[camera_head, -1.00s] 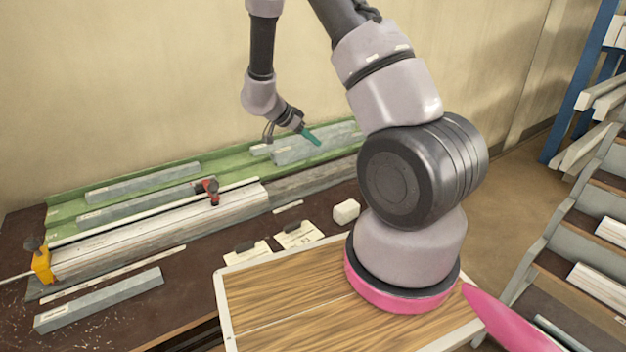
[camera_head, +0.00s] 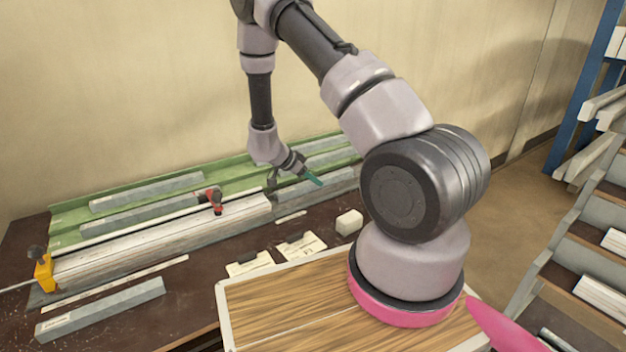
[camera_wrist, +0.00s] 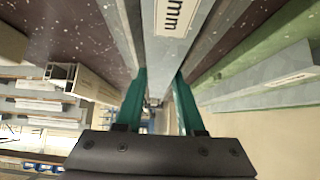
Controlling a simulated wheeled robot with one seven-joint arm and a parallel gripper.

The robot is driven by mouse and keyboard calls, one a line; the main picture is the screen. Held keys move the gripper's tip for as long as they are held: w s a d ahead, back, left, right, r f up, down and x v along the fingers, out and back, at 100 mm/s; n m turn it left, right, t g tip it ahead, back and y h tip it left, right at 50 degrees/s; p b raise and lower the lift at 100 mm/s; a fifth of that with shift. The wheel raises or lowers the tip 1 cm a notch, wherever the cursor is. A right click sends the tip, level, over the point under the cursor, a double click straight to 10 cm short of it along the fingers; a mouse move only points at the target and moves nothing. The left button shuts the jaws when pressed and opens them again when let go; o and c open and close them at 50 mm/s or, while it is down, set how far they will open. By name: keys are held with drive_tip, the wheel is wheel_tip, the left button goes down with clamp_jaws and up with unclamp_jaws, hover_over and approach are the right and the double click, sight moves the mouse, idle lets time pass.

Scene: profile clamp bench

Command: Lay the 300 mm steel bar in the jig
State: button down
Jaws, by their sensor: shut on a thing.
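My gripper (camera_head: 314,180) is shut on a grey steel bar (camera_head: 338,181) at the right end of the bench fixture. In the wrist view, the teal fingers (camera_wrist: 158,82) grip both sides of the bar (camera_wrist: 168,55), and its label shows "mm"; the number is cut off. The long pale jig (camera_head: 160,243) runs along the bench to the left of the held bar. The held bar is roughly in line with it, low over its right part. Grey strips show on both sides of the bar in the wrist view. Whether the bar touches the jig is hidden.
A red clamp (camera_head: 214,199) and a yellow clamp (camera_head: 44,270) sit on the jig. Grey bars lie in the green tray (camera_head: 75,210) behind, and another bar (camera_head: 100,308) lies in front. A white block (camera_head: 349,222) and paper cards (camera_head: 301,246) lie near the bench's front.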

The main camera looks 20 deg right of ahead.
drive_tip(key=shift+f, duration=0.1)
drive_tip(key=shift+f, duration=0.35)
drive_tip(key=shift+s+f, duration=0.1)
